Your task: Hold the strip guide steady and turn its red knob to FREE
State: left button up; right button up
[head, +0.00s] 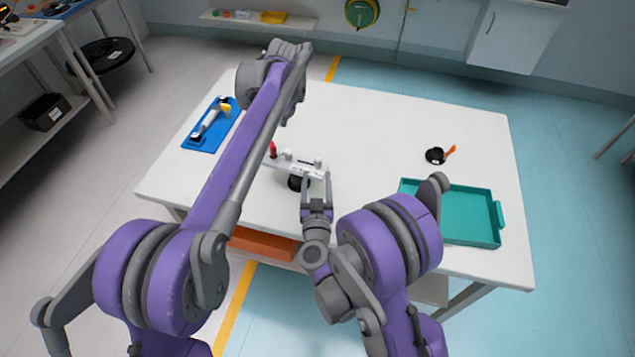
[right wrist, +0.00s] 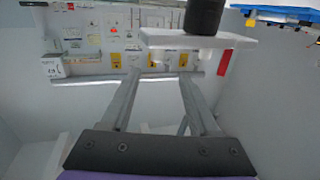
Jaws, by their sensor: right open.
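The strip guide (head: 309,171) is a white bar with small posts on a round black base (head: 297,184), standing on the white table. Its red knob (head: 273,149) is at the bar's left end. In the right wrist view, which looks upside down, the bar (right wrist: 200,41), black base (right wrist: 204,15) and red knob (right wrist: 224,62) show. My right gripper (head: 315,183) is open at the bar's right end; its fingers (right wrist: 159,76) are apart with nothing visibly between them. Contact cannot be told. My left arm reaches over the table; its gripper is hidden.
A blue tray (head: 193,142) with a white and yellow tool lies at the table's left. A teal tray (head: 484,243) is at the right. A small black disc (head: 435,156) with an orange piece lies behind it. The table's back middle is clear.

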aim_at(319, 158)
jog(key=shift+h, duration=0.3)
jog(key=w, duration=0.3)
jog(key=w+d, duration=0.1)
jog(key=w, duration=0.3)
jog(key=w+f, duration=0.1)
jog(key=w, duration=0.2)
jog(key=shift+w+d, duration=0.15)
jog(key=shift+w, duration=0.15)
grip_shut()
dwell(0.8)
